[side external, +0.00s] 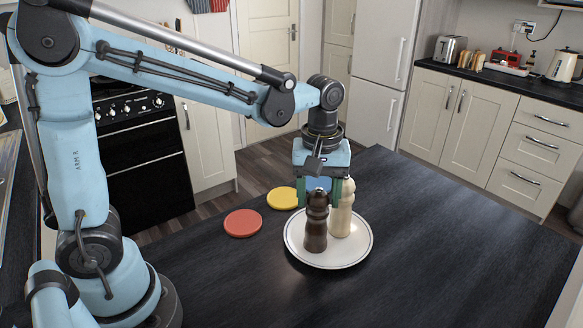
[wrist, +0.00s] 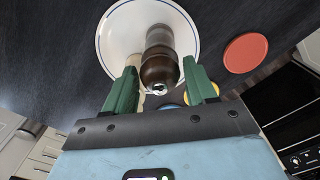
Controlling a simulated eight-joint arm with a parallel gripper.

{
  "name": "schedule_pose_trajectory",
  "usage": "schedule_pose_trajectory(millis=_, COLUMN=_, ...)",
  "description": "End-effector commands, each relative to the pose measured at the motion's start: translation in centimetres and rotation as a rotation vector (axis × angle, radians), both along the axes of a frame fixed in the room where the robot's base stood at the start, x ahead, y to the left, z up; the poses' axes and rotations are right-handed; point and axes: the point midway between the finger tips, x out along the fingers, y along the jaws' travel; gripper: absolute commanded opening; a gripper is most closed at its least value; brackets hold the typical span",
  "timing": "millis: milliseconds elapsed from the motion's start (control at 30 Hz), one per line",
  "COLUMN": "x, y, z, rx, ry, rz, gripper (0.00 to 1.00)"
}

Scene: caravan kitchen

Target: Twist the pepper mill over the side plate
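A dark brown mill (side external: 316,224) stands upright on the white side plate (side external: 296,247), left of a cream mill (side external: 341,210) that also stands on it. My gripper (side external: 319,203) is low over the plate with its green fingers apart, around or just behind the brown mill's top. In the wrist view the brown mill (wrist: 159,68) shows between the fingertips, with narrow gaps on both sides. It appears untouched. The cream mill is mostly hidden behind the left finger in the wrist view. The plate (wrist: 112,35) has a thin dark line near its rim.
A red disc (side external: 243,223) and a yellow disc (side external: 283,198) lie on the dark table left of the plate. A blue patch (side external: 318,183), perhaps another disc, shows between the fingers. The table (side external: 450,240) is clear to the right. Other kitchen items sit on the far counter.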

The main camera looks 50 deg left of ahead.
Motion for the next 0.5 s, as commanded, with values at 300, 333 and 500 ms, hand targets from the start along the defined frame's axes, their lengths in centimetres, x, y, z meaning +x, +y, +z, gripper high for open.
schedule_pose_trajectory(millis=300, x=0.00, y=0.00, z=0.01, rx=0.000, ry=0.000, rz=0.000, gripper=0.22)
schedule_pose_trajectory(millis=333, x=0.00, y=0.00, z=0.00, rx=0.000, ry=0.000, rz=0.000, gripper=0.22)
schedule_pose_trajectory(millis=500, x=0.00, y=0.00, z=-0.03, rx=0.000, ry=0.000, rz=-0.012, gripper=0.22)
